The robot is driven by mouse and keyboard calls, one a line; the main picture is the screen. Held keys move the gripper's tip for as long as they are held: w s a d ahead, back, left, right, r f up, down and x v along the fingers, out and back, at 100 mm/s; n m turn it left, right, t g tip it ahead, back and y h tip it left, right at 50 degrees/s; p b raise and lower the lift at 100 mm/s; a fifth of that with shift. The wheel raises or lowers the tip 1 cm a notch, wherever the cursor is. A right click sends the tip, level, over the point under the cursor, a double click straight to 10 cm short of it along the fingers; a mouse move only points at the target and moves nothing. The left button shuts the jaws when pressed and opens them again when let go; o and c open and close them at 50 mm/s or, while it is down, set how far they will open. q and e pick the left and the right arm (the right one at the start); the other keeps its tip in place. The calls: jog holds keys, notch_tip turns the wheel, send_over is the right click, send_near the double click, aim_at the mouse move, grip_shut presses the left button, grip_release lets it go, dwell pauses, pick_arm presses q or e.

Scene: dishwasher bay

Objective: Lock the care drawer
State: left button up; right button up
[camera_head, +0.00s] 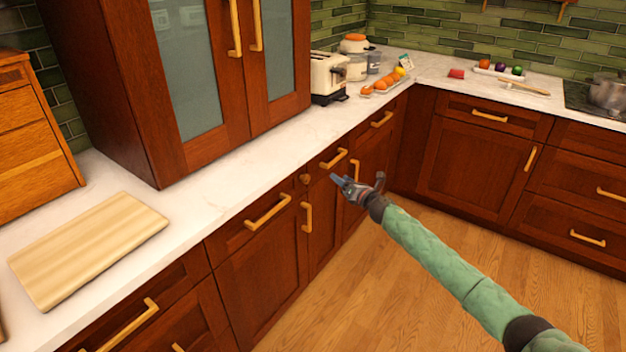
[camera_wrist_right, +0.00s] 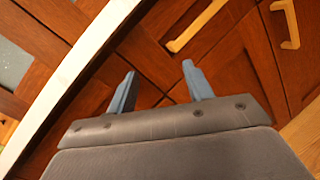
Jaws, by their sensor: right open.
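A narrow wooden drawer front (camera_head: 321,172) sits under the counter and looks shut. It has a brass bar handle (camera_head: 334,159) and a small round brass lock or knob (camera_head: 305,179) at its left end. No label shows that names it as the care drawer. My right gripper (camera_head: 341,181) is in front of the cabinet, just right of and below the drawer. In the right wrist view its two blue fingers (camera_wrist_right: 158,82) are spread, with nothing between them. A brass handle (camera_wrist_right: 197,27) lies beyond them. The small knob is not visible there. My left gripper is out of view.
Neighbouring drawers have brass handles (camera_head: 268,211), and a door handle (camera_head: 306,217) is below. The white counter (camera_head: 215,190) runs above, with a cutting board (camera_head: 88,246) and toaster (camera_head: 329,76). The wooden floor (camera_head: 325,310) is clear.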

aim_at(308, 179)
jog(key=s+a+n+g+y, duration=0.4)
jog(key=n, duration=0.4)
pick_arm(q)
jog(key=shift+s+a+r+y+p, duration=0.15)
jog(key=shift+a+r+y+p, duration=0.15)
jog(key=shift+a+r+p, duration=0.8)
pick_arm(e)
jog(key=shift+n, duration=0.9)
jog(key=shift+s+a+f+b+x, duration=0.1)
jog(key=shift+x, duration=1.2)
jog(key=shift+s+a+f+b+x, duration=0.1)
jog(key=shift+f+x, duration=0.05)
jog(key=shift+x, duration=1.2)
jog(key=shift+s+f+b+x, duration=0.1)
jog(key=shift+x, duration=1.2)
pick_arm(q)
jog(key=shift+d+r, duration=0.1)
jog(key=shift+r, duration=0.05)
pick_arm(e)
grip_shut()
